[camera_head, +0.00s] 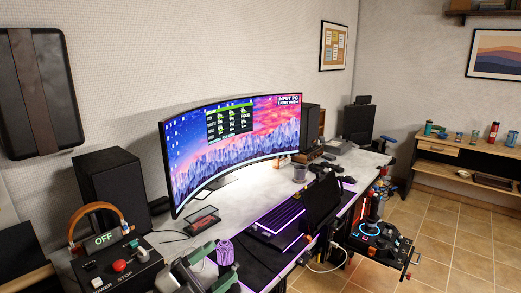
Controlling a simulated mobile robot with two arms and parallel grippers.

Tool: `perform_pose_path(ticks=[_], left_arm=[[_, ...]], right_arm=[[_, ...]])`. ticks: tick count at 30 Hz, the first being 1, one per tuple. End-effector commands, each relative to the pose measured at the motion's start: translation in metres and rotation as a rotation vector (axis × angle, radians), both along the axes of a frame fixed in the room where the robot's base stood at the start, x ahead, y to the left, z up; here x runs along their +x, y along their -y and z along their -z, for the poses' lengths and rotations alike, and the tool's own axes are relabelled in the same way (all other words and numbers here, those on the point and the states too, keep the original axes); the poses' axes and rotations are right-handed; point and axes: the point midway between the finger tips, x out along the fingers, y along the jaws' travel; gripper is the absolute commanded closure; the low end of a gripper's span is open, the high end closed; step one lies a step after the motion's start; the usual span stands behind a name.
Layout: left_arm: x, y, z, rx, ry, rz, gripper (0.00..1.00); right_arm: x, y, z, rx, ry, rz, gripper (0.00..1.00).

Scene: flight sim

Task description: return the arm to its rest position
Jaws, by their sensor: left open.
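My left gripper (203,272) is at the bottom edge of the picture, low over the near left end of the desk (207,203). Its jaws are open, with nothing seen held between them. The rest of this arm is cut off by the bottom edge. A purple patterned cylinder (225,252) stands just beyond the gripper; I cannot tell whether they touch. My right gripper is not in view.
A control box (118,265) with an OFF display and a red button is left of the gripper. A curved monitor (235,135), speaker (110,187) and purple-lit keyboard (275,218) are on the desk. A joystick unit (380,238) is at right; tiled floor (440,225) beyond is clear.

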Motion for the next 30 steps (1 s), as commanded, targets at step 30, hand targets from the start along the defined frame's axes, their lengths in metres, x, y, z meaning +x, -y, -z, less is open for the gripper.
perform_pose_path(ticks=[30], left_arm=[[-0.225, -0.127, 0.262, -0.033, -1.859, -1.078, 0.41]], right_arm=[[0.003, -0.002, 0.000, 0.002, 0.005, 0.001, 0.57]])
